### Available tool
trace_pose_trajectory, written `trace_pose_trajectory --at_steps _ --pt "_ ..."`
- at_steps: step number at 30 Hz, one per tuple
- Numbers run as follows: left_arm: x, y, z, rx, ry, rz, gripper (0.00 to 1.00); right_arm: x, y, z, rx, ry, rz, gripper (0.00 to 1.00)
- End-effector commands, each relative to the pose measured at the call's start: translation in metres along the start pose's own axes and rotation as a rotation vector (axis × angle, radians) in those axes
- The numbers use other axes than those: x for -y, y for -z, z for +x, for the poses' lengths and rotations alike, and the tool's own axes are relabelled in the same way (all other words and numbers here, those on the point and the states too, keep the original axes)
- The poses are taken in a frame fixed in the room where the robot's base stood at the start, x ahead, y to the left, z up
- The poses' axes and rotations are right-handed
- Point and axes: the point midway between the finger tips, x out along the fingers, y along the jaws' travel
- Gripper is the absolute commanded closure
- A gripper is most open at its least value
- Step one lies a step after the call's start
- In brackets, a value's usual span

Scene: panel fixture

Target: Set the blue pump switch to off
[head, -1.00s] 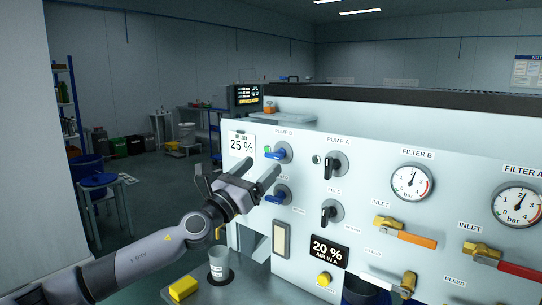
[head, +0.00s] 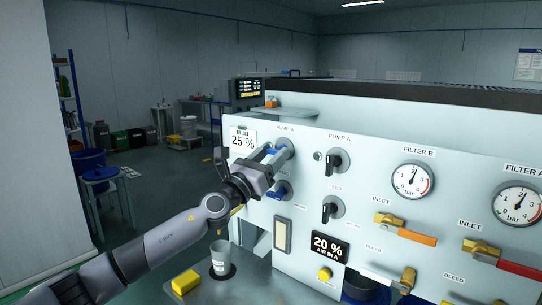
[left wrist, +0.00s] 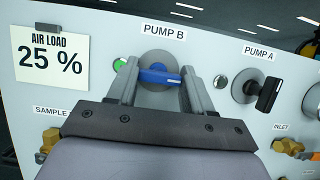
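The blue PUMP B switch (left wrist: 158,75) is on a round grey plate on the white panel, its handle lying roughly level. In the head view the switch (head: 273,151) is partly hidden by my left gripper (head: 270,156). My left gripper (left wrist: 160,68) is open, with one finger to each side of the blue handle in the left wrist view. I cannot tell whether either finger touches it. A green lamp (left wrist: 120,63) shows at the left of the switch, partly covered by a finger. My right gripper is not in view.
A second blue switch (head: 277,193) is just below. Black PUMP A (head: 335,161) and FEED (head: 331,211) switches are to the right. An AIR LOAD card (head: 242,139) hangs at the left. A cup (head: 222,257) and yellow block (head: 185,282) stand on the shelf below.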

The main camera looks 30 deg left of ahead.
Motion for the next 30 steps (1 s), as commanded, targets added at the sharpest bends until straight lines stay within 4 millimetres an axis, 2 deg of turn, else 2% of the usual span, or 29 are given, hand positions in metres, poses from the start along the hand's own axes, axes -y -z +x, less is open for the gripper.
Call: trace_pose_trajectory --at_steps 13,21,30 --pt "0.001 -0.001 0.001 -0.003 -0.041 -0.102 0.79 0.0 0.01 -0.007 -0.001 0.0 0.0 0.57" --pt "0.002 -0.001 0.001 -0.002 -0.126 -0.306 0.79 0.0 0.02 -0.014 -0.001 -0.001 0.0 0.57" --pt "0.003 0.0 0.0 -0.001 -0.235 -0.57 0.79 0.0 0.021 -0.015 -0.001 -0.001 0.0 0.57"
